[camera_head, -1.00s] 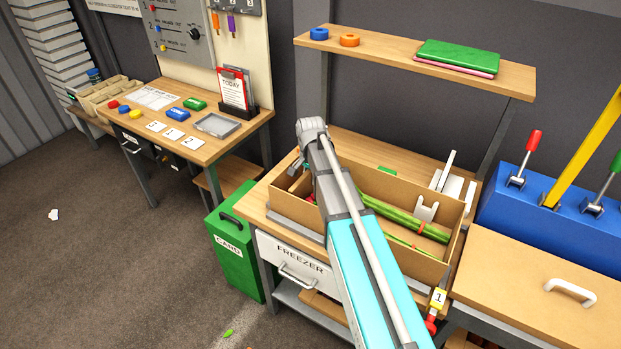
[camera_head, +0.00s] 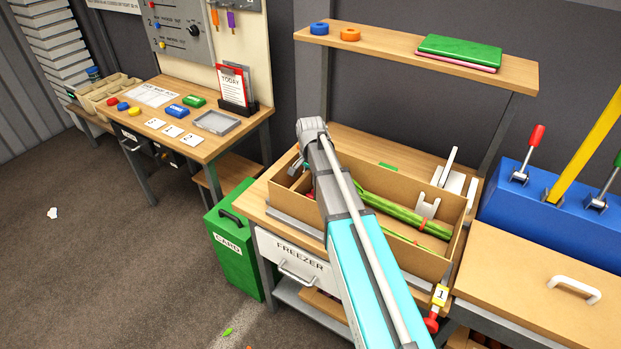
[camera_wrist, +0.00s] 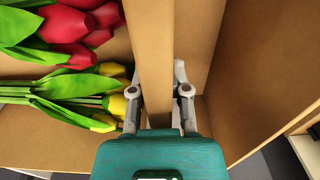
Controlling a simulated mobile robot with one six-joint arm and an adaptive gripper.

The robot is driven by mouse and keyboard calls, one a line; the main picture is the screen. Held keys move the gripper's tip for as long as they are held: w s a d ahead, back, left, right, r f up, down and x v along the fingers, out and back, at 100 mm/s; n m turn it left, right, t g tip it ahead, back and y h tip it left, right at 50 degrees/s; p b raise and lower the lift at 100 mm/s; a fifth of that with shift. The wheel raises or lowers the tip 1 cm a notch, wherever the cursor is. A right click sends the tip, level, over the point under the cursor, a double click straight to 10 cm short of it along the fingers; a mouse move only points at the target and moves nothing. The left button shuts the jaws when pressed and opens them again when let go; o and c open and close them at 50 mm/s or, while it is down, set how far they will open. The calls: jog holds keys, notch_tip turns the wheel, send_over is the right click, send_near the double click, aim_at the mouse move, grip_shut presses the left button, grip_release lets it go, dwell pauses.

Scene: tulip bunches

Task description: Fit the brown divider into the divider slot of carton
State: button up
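The brown divider (camera_wrist: 152,45) stands on edge between the fingers of my gripper (camera_wrist: 160,100) in the wrist view. The fingers lie close against its two sides, and it appears gripped. It is inside the carton (camera_head: 428,264), near the left end, with the carton's wall (camera_wrist: 258,95) to its right in the wrist view. Red tulips (camera_wrist: 85,18) and yellow tulips (camera_wrist: 110,100) lie on the other side of the divider. The divider slot and the divider's lower edge cannot be made out.
Green stems (camera_head: 405,215) with a red band lie in the carton. A shelf (camera_head: 390,52) hangs behind. A blue lever box (camera_head: 550,215) is at right, and a green bin (camera_head: 232,240) stands at left below.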

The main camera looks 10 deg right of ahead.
jog(key=o, duration=0.4)
jog(key=shift+r, duration=0.15)
notch_tip(320, 180, up, 15)
jog(key=p, duration=1.5)
jog(key=shift+f, duration=0.2)
dwell(0.8)
jog(key=s+f+n+b, duration=0.1)
jog(key=s+n+b, duration=0.1)
jog(key=s, duration=0.4)
jog(key=s+a+f+n+b, duration=0.1)
jog(key=s+f+n, duration=0.1)
jog(key=s+n, duration=0.2)
jog(key=s+f+n+b, duration=0.2)
jog(key=s+n, duration=0.1)
jog(key=s, duration=0.7)
jog(key=shift+s+a+f+b, duration=0.15)
jog(key=shift+s+f+b, duration=0.05)
jog(key=shift+s+b, duration=0.1)
